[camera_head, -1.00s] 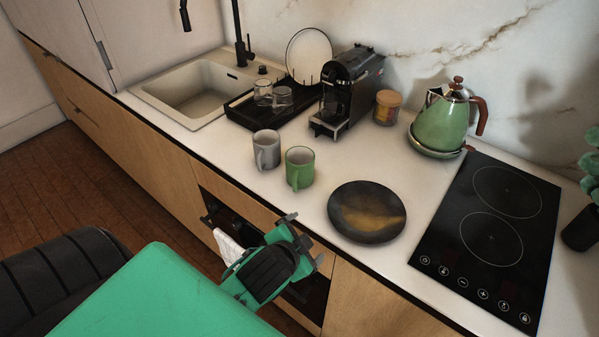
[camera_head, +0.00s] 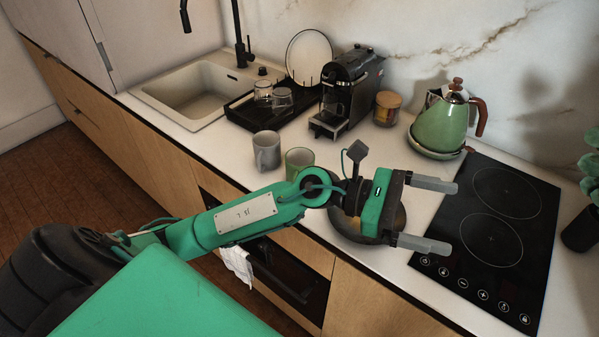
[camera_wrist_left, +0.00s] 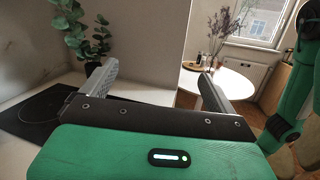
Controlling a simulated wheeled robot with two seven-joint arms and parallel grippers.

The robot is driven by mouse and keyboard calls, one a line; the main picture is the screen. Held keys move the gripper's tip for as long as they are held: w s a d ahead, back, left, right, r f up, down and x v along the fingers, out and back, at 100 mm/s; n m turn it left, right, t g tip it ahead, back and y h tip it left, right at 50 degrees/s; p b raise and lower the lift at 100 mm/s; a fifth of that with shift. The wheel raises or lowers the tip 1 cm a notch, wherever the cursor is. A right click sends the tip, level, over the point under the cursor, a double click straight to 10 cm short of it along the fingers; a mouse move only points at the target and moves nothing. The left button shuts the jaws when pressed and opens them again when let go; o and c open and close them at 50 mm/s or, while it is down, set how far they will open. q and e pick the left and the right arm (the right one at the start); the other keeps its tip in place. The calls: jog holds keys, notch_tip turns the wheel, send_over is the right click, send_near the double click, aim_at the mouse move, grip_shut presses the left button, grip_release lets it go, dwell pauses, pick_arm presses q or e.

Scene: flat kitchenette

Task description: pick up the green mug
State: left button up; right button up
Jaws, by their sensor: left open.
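The green mug (camera_head: 299,158) stands on the counter in the head view, just right of a grey mug (camera_head: 266,151). Its lower part is hidden behind my left arm. My left gripper (camera_head: 430,214) is open and empty, to the right of the green mug, above the dark plate and the cooktop's left edge. Its two grey fingers point right, away from the mug. In the left wrist view the open fingers (camera_wrist_left: 157,82) have nothing between them, and no mug shows. My right gripper is not in view.
A dark plate (camera_head: 398,222) is partly hidden under my left gripper. The cooktop (camera_head: 470,270), green kettle (camera_head: 440,128), coffee machine (camera_head: 350,90), jar (camera_head: 387,108) and drying tray (camera_head: 245,112) stand around. The wrist view shows a plant (camera_wrist_left: 85,40) and a round white table (camera_wrist_left: 225,85).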

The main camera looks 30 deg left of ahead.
pick_arm(q)
notch_tip(320, 180, down, 6)
jog(key=w+a+m+g+y, duration=0.1)
jog(key=a+m+g+y, duration=0.1)
jog(key=m+y, duration=0.35)
jog(key=m+t+y, duration=0.2)
jog(key=m+y, duration=0.3)
jog(key=y, duration=1.2)
send_over(300, 167)
jog(key=d, duration=0.2)
notch_tip(300, 167, down, 2)
jog(key=shift+n, duration=0.25)
jog(key=x, duration=0.2)
jog(key=p+x, duration=0.1)
jog(key=x, duration=0.2)
jog(key=p+x, duration=0.1)
jog(key=x, duration=0.2)
jog(key=shift+s, duration=0.35)
jog(key=p+x, duration=0.1)
jog(key=x, duration=0.1)
jog(key=p+x, duration=0.1)
jog(key=x, duration=0.1)
jog(key=shift+a+f, duration=0.1)
jog(key=shift+a, duration=0.25)
jog(key=shift+w+a+f, duration=0.15)
jog(key=shift+w+f, duration=0.1)
jog(key=shift+f, duration=0.35)
jog(key=c, duration=1.3)
jog(key=shift+o, duration=0.2)
